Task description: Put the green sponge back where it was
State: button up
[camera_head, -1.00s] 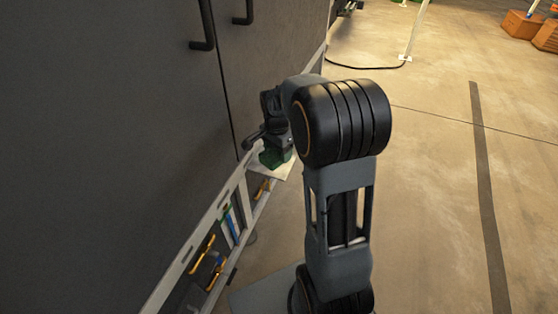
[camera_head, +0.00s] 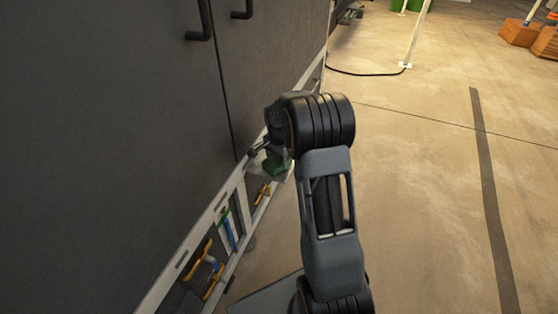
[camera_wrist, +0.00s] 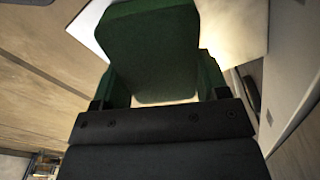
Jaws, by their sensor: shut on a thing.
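The green sponge (camera_head: 275,166) is at the end of my arm, beside the dark cabinet's lower edge in the head view. In the wrist view the sponge (camera_wrist: 152,48) is a dark green block that fills the upper middle. My gripper (camera_wrist: 160,92) is shut on it, and its dark body crosses the lower part of that view. A pale flat plate (camera_wrist: 238,25) lies beyond the sponge. I cannot tell whether the sponge touches it.
A tall dark cabinet (camera_head: 130,130) with black handles fills the left. Along its base runs a pale rail (camera_head: 191,247) with tools in compartments, among them orange-handled ones (camera_head: 200,262). Orange-brown boxes (camera_head: 522,29) stand far right.

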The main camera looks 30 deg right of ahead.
jog(key=o, duration=0.9)
notch_tip(320, 180, up, 11)
jog(key=p, duration=0.4)
jog(key=s+a+r+n+t, duration=0.1)
jog(key=s+a+r+n, duration=0.55)
jog(key=s, duration=0.25)
jog(key=s+a+n, duration=0.1)
jog(key=s+n, duration=0.1)
jog(key=s, duration=0.2)
jog(key=s+a+f+n+t, duration=0.1)
jog(key=s+a+n, duration=0.1)
jog(key=s+n, duration=0.1)
jog(key=s+a+n, duration=0.2)
jog(key=s, duration=0.4)
jog(key=shift+a+f+n+t, duration=0.15)
jog(key=shift+f+n+t, duration=0.15)
jog(key=shift+t, duration=0.1)
jog(key=shift+r, duration=0.1)
